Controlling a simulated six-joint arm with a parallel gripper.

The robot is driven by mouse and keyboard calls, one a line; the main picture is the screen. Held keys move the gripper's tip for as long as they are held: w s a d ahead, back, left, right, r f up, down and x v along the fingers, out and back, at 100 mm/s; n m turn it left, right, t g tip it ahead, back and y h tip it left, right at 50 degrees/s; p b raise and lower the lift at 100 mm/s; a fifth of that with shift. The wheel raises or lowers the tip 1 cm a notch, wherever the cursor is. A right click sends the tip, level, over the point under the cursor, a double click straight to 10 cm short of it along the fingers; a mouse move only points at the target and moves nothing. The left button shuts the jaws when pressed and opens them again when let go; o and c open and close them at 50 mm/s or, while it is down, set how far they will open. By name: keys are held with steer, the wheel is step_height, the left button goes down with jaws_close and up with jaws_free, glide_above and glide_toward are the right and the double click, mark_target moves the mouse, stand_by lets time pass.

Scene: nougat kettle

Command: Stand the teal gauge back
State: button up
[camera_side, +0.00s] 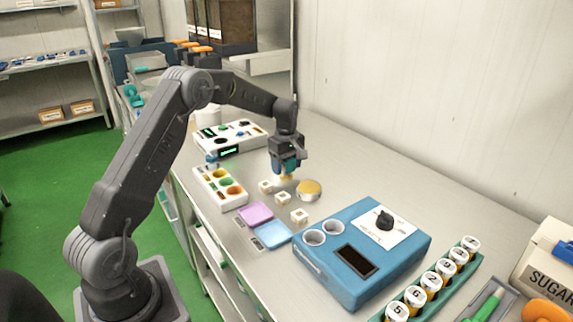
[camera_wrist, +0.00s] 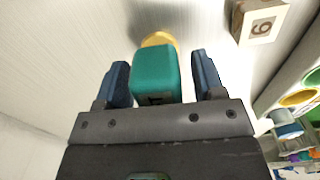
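The teal gauge (camera_wrist: 155,75) is a block with rounded edges in the wrist view. A yellow part (camera_wrist: 157,38) shows just beyond its far end. In the side view its teal body (camera_side: 291,167) is largely hidden by my gripper (camera_side: 286,160), with yellow below it close to the bench top; I cannot tell whether it touches. My gripper's two blue fingers (camera_wrist: 161,80) stand on either side of the gauge. A gap shows on the right side, and the left finger is very close to it.
Small white numbered cubes (camera_side: 299,216) and a round yellow-topped disc (camera_side: 309,189) lie close by. A white block with coloured wells (camera_side: 208,190), pink (camera_side: 256,213) and blue pads (camera_side: 272,233), a blue machine (camera_side: 340,275) and a rack of jars (camera_side: 432,283) crowd the bench front.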

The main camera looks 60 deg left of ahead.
step_height(320, 180, up, 11)
steer(key=shift+r, duration=0.1)
steer(key=shift+d+r, duration=0.1)
steer(key=shift+r, duration=0.55)
steer(key=s+d+r+m+t, duration=0.3)
steer(key=s+d+r+m, duration=0.65)
steer(key=s+d, duration=0.4)
steer(key=s+d+f+m+t, duration=0.1)
steer(key=s+d+m, duration=0.3)
steer(key=s, duration=0.4)
steer(key=s+d+f+m+t, duration=0.1)
steer(key=s+d+f+m, duration=0.2)
steer(key=s+d, duration=0.3)
steer(key=s+m, duration=0.1)
steer(key=s, duration=0.1)
steer(key=shift+s+d+f+t, duration=0.25)
steer(key=shift+s+f+t, duration=0.05)
steer(key=shift+s+f, duration=0.1)
